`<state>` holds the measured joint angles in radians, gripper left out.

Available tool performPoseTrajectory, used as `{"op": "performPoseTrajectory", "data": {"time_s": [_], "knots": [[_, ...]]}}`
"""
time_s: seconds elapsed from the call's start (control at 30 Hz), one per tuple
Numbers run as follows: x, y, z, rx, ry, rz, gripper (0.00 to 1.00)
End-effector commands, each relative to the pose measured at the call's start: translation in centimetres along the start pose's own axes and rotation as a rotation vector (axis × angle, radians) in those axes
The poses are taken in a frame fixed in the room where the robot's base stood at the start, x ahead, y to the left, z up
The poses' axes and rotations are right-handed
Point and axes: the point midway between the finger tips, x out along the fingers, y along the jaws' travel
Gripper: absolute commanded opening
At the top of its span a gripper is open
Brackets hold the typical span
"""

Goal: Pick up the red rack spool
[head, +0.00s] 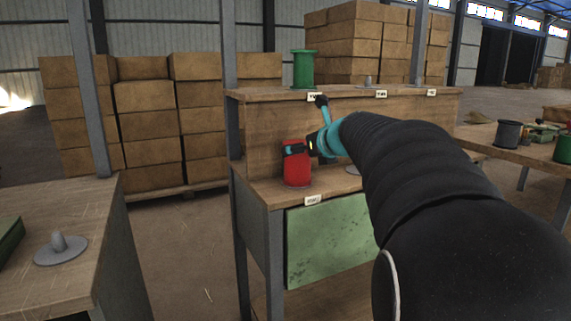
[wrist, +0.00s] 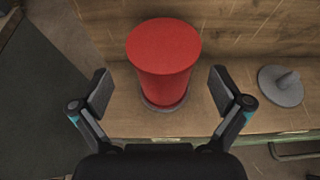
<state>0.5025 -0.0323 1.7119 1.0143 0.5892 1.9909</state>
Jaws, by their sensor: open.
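The red spool (head: 297,168) stands upright on the lower shelf of the wooden rack (head: 262,138), at its left end. In the wrist view the red spool (wrist: 163,58) stands on a grey round base, between and ahead of the two fingers. My gripper (wrist: 160,92) is open, with one finger on each side of the spool and a gap on both sides. In the head view my gripper (head: 305,147) is at the spool's upper part and hides some of it.
A green spool (head: 303,69) stands on the rack's upper shelf. An empty peg base (wrist: 281,86) sits right of the red spool. A side table (head: 90,262) at left has another peg base (head: 60,248). A table at right holds a grey spool (head: 508,133).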

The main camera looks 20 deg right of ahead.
Motion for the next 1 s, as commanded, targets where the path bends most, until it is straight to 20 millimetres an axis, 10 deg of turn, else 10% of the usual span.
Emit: {"op": "performPoseTrajectory", "data": {"time_s": [0.67, 1.0], "knots": [[4.9, -0.4, 0.2, -0.001, 0.000, 0.001, 1.00], [4.9, -0.4, 0.2, -0.001, 0.000, 0.001, 0.26]]}}
